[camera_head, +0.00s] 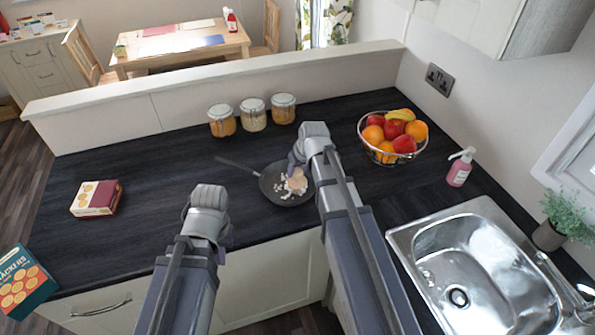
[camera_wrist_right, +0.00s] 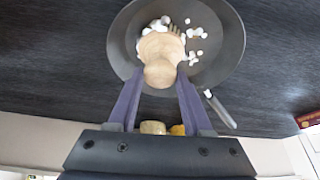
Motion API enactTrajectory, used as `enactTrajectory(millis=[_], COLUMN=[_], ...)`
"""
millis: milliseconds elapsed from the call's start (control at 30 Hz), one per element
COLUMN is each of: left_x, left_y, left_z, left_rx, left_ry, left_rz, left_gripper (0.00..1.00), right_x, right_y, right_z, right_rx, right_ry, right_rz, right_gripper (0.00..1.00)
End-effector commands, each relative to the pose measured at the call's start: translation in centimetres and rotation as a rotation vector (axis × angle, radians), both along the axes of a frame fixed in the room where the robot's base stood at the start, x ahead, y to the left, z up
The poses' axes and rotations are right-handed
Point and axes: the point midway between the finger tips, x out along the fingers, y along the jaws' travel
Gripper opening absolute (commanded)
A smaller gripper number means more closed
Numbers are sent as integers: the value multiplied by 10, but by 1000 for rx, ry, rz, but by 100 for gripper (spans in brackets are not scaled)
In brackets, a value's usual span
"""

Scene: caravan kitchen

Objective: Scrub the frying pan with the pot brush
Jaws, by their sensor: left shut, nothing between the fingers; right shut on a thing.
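The dark frying pan (camera_head: 270,188) lies on the black worktop, its handle pointing left and away. It also shows in the right wrist view (camera_wrist_right: 225,65). White bits (camera_wrist_right: 192,32) are scattered in it. The wooden pot brush (camera_head: 297,184) is over the pan's right part; its round head and knob (camera_wrist_right: 160,45) show in the right wrist view. My right gripper (camera_head: 298,163) is shut on the brush's knob. Whether the bristles touch the pan is hidden. My left gripper (camera_head: 226,236) is shut and empty, left of the pan near the worktop's front edge; its fingertips are mostly hidden.
Several lidded jars (camera_head: 253,114) stand behind the pan. A fruit bowl (camera_head: 392,138) and pink soap bottle (camera_head: 459,170) are to the right, with the sink (camera_head: 480,265) nearer. A small box (camera_head: 96,198) lies left; worktop between it and the pan is clear.

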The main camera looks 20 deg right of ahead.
Motion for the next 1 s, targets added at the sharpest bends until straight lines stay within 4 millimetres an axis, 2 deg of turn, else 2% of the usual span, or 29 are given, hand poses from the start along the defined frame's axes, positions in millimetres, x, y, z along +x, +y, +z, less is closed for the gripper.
enactTrajectory(millis=[300, 567, 1000], left_x=[0, 0, 0], left_y=[0, 0, 0], left_z=[-2, -2, -4], left_rx=[0, 0, 0], left_ry=[0, 0, 0], left_rz=[0, 0, 0], left_gripper=[0, 0, 0], right_x=[22, 24, 39], right_y=[-2, -2, 18], right_z=[-2, -2, -4], right_rx=[0, 0, 0], right_ry=[0, 0, -1], right_rz=[0, 0, 2], right_gripper=[0, 0, 0])
